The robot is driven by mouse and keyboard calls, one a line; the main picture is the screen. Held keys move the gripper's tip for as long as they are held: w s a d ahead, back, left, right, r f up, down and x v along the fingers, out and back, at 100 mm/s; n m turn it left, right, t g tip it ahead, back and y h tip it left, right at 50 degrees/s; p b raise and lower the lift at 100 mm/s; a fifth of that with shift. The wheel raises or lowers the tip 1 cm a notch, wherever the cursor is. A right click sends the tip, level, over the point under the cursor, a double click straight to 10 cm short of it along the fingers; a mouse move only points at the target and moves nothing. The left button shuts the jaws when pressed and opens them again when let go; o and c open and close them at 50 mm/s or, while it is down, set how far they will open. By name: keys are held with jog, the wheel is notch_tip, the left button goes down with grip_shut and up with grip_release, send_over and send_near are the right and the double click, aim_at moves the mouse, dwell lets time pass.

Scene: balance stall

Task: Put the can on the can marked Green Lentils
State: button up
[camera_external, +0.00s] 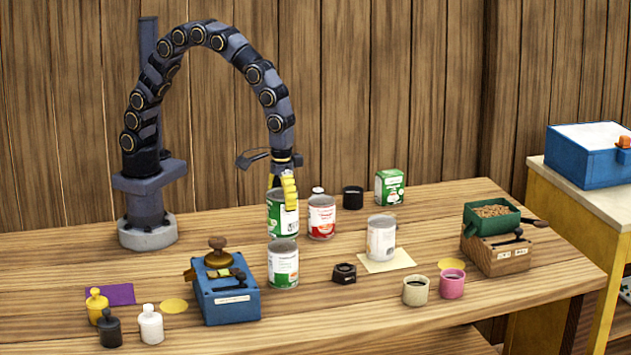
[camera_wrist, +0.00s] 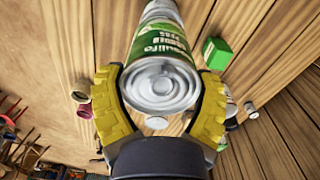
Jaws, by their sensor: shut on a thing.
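My gripper (camera_external: 284,190) points down with its yellow fingers around the upper part of a can with a green and white label (camera_external: 281,216). In the wrist view the fingers (camera_wrist: 161,76) lie on both sides of this can's silver ringed end (camera_wrist: 160,88); its label print is too blurred to read surely. A second green and white can (camera_external: 284,265) stands upright on the table, just below the held can in the outside view. I cannot tell whether the two touch or one is behind the other. Which can is marked Green Lentils is not legible.
A red-labelled can (camera_external: 321,218) stands close right of the held can. A pale can (camera_external: 381,238) stands on a cream mat (camera_external: 402,261). A blue box device (camera_external: 226,298) is at the front left. A black jar (camera_external: 353,197) and green box (camera_external: 390,186) stand behind.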

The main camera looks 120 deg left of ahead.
aim_at(282, 212)
jog(key=shift+f, duration=1.35)
jog(key=shift+f, duration=0.1)
jog(key=o, duration=1.1)
notch_tip(282, 212, up, 11)
jog(key=shift+r, duration=0.2)
jog(key=shift+s+r, duration=0.15)
jog(key=shift+r, duration=0.3)
jog(key=s+a+r+m+g, duration=0.1)
jog(key=s+m, duration=1)
jog(key=s, duration=1.9)
jog(key=shift+s+a+r+g, duration=0.3)
jog(key=shift+a+r+g, duration=0.15)
jog(key=shift+r, duration=0.25)
